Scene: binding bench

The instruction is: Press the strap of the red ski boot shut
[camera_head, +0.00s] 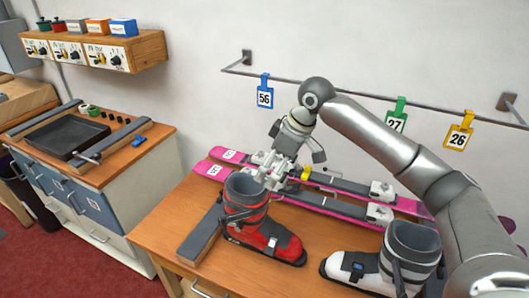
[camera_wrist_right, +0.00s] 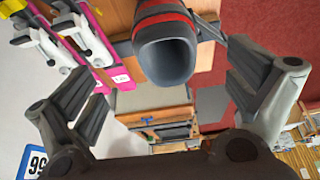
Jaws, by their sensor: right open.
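The red ski boot (camera_head: 254,233) with a grey cuff stands upright on the wooden bench, toe toward the lower right. A dark strap (camera_head: 237,216) sticks out from the left side of its shaft. The right wrist view looks down into the boot's grey cuff (camera_wrist_right: 167,62), with a dark strap-like piece (camera_wrist_right: 209,32) standing out at its right. My right gripper (camera_head: 297,148) is open and empty, above and behind the boot, apart from it. Its spread fingers (camera_wrist_right: 160,82) frame the cuff in the wrist view. My left gripper is out of view.
A white ski boot (camera_head: 357,272) stands to the right. Pink skis (camera_head: 330,206) with white bindings lie behind the red boot. A grey-topped wooden block (camera_head: 201,234) lies left of it. A wall rail carries numbered tags (camera_head: 265,97).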

